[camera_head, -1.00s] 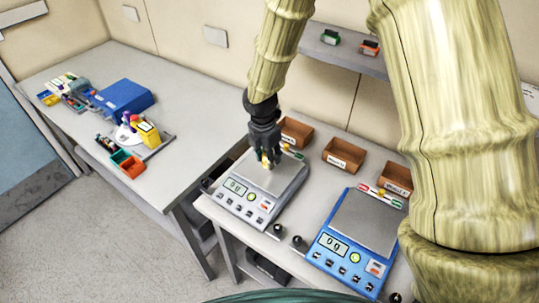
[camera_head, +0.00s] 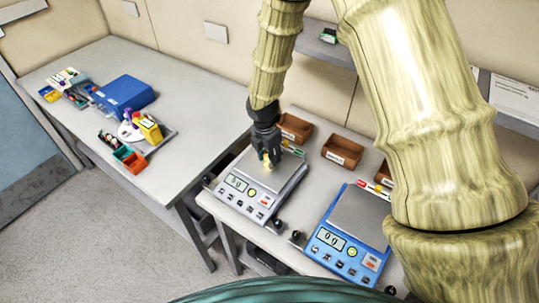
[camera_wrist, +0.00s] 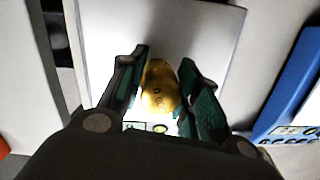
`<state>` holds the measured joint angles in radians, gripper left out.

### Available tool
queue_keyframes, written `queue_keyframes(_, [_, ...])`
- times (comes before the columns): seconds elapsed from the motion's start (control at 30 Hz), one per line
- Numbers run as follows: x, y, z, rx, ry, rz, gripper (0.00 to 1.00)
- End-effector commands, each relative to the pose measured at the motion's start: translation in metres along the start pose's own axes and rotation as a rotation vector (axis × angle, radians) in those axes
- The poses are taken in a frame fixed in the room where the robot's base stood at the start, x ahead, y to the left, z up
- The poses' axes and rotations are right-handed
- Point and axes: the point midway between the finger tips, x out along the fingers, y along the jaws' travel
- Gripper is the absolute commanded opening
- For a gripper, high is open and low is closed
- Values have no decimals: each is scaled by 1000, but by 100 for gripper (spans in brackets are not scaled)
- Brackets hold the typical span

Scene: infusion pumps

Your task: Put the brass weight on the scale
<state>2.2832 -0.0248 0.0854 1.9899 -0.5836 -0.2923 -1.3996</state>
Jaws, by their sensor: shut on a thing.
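The brass weight (camera_wrist: 160,88) is between the two fingers of my gripper (camera_wrist: 163,95) in the wrist view, and the gripper is shut on it. In the head view my gripper (camera_head: 268,158) points down at the pan of the grey scale (camera_head: 250,192), and the fingers hide most of the weight. The scale's pale pan (camera_wrist: 195,28) fills the ground behind the weight in the wrist view. Whether the weight touches the pan I cannot tell. The grey scale's display (camera_head: 236,182) shows digits too small to read for certain.
A blue scale (camera_head: 350,230) stands to the right of the grey one, its pan empty. Brown bins (camera_head: 342,150) line the back of the bench. Small dark knobs stand by the front edge. The left table (camera_head: 190,95) holds a blue box (camera_head: 124,93) and a caddy.

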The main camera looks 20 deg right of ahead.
Motion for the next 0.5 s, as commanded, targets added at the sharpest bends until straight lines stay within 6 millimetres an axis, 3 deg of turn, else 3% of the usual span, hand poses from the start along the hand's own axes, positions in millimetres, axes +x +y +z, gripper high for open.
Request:
queue_keyframes(0.17, [3, 0, 0, -1, 0, 0, 0])
queue_keyframes(0.2, [2, 0, 0, 0, 0, 0, 40])
queue_keyframes(0.27, [2, 0, 0, 0, 0, 0, 51])
queue_keyframes(0.5, [2, 0, 0, 0, 0, 0, 54])
